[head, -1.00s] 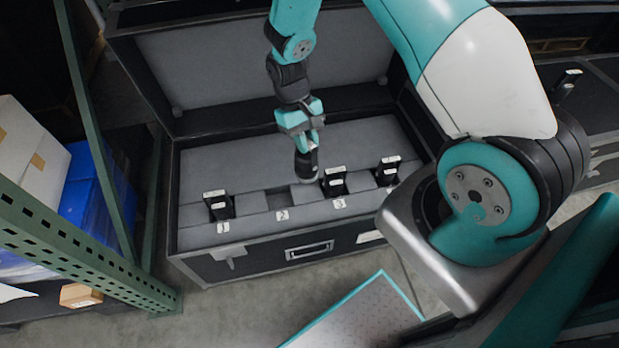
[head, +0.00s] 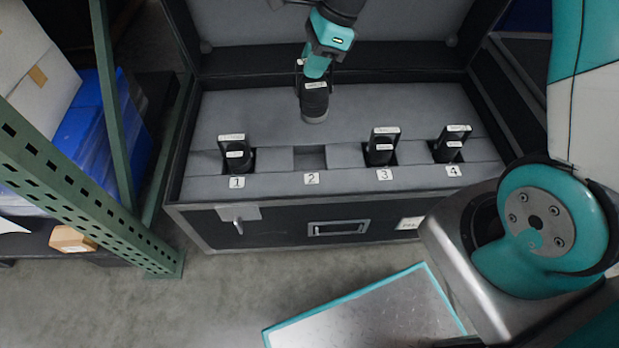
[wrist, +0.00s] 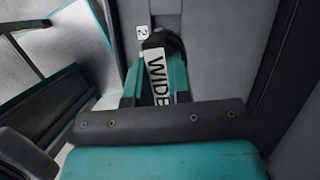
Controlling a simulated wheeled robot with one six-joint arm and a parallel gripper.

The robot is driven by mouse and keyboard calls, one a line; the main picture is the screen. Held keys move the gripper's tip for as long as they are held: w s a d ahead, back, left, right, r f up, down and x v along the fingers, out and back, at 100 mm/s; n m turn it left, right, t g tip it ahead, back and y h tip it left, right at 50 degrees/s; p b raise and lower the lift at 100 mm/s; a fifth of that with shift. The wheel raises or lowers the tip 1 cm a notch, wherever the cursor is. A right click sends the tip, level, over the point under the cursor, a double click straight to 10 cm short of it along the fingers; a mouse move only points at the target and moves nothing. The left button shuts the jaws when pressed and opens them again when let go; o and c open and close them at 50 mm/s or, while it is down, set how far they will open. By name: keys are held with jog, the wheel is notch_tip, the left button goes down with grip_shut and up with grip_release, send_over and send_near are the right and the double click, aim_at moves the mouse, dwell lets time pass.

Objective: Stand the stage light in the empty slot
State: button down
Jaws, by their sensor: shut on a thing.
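My gripper (head: 316,78) is shut on a black stage light (head: 314,102), which hangs roughly upright with its round end down, over the grey foam behind slot 2. In the wrist view the light (wrist: 157,62) sits between the teal fingers, with a white label reading "WIDE" towards the camera. The empty slot (head: 310,158) is a square recess in the foam behind the number 2 tag (head: 311,179). The tag also shows in the wrist view (wrist: 142,33), beyond the light. The gap between the light's lower end and the foam is hard to judge.
Other lights stand in slot 1 (head: 236,155), slot 3 (head: 381,147) and slot 4 (head: 450,145). The open case (head: 275,229) has its raised lid behind my gripper. A green rack post (head: 95,190) stands at the left. The foam around the held light is clear.

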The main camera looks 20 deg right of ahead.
jog(key=shift+a+f+m, duration=0.1)
jog(key=shift+a+m, duration=0.15)
jog(key=shift+m, duration=0.15)
jog(key=shift+a+f+t+b, duration=0.1)
jog(key=shift+f+t+b, duration=0.05)
jog(key=shift+t+b, duration=0.2)
notch_tip(320, 180, down, 19)
jog(key=b, duration=0.7)
jog(key=shift+f+m, duration=0.2)
jog(key=shift+m, duration=0.1)
jog(key=shift+f, duration=0.1)
jog(key=c, duration=1.1)
grip_release()
jog(key=shift+o, duration=0.2)
